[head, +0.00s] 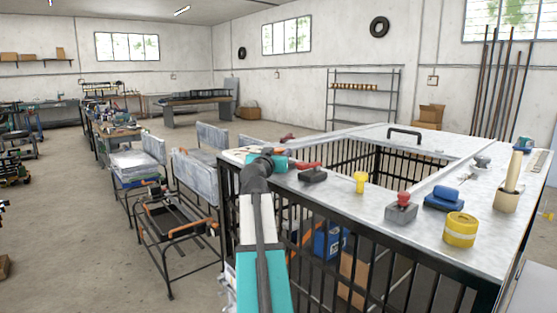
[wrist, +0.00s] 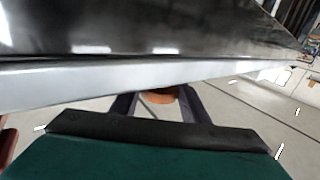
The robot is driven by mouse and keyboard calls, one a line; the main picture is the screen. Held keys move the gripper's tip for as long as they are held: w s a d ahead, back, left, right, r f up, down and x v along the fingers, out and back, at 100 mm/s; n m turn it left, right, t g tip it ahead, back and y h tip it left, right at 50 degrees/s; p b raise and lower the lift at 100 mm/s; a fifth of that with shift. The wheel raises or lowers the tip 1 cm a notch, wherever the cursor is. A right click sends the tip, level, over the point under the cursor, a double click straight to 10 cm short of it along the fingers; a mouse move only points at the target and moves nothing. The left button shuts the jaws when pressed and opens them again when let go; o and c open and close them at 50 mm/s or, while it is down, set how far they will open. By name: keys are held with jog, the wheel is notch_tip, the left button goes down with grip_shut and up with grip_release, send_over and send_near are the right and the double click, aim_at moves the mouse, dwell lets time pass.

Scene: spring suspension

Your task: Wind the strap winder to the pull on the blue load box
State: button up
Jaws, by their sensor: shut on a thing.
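In the wrist view my gripper (wrist: 156,106) has its two dark fingers on either side of an orange-brown part (wrist: 159,98), just below a pale metal edge. It is shut on this part; I cannot tell whether this is the strap winder's handle. In the head view my arm reaches to the near left corner of the metal-topped bench, and its fingers cannot be made out there. A blue box (head: 328,241) stands low behind the bench's bars, partly hidden; it may be the load box. The strap and the pull reading cannot be made out.
The bench top (head: 345,200) carries a red-handled tool (head: 312,173), a yellow cup-like piece (head: 360,182), a red-topped block (head: 401,208), a blue block (head: 444,200) and a yellow roll (head: 461,230). A frame with orange handles (head: 186,232) stands left of it. Floor farther left is open.

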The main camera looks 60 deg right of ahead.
jog(key=shift+f+m+g+b, duration=0.15)
jog(key=shift+m+g+b, duration=0.75)
jog(key=shift+b, duration=1.85)
jog(key=shift+g, duration=0.3)
jog(key=o, duration=1.1)
jog(key=shift+c, duration=0.2)
jog(key=s+a+b, duration=0.1)
jog(key=s+a, duration=0.1)
jog(key=a, duration=1.1)
jog(key=shift+a, duration=0.35)
